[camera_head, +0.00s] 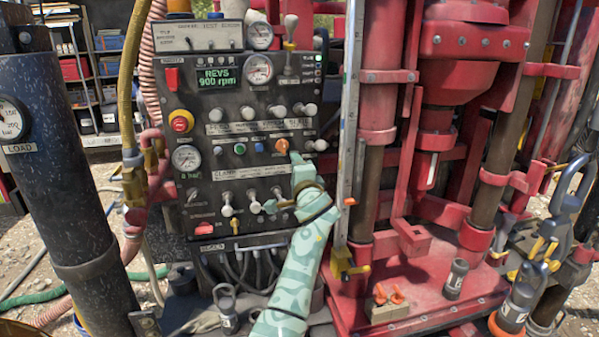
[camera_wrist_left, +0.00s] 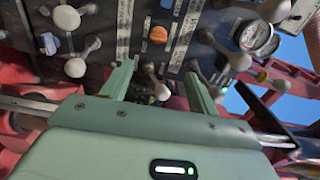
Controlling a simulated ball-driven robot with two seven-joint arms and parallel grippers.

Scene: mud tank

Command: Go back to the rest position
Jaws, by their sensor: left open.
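My left gripper (camera_head: 281,182), mint green, is in front of the lower right part of the black control panel (camera_head: 200,135). It also shows in the left wrist view (camera_wrist_left: 160,70), its two fingers apart and nothing held between them. An orange knob (camera_head: 282,146) lies just beyond the upper fingertip; in the wrist view the orange knob (camera_wrist_left: 158,34) shows beyond the gap. Whether a finger touches the panel or a lever is unclear. My left forearm rises from the bottom middle. My right gripper is not in view.
Toggle levers (camera_head: 227,204) stick out close beside the left gripper. A red rig (camera_head: 430,270) with a vertical ruler (camera_head: 349,120) stands just right of the arm. A dark cylinder (camera_head: 65,190) stands at left. Hoses hang at left.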

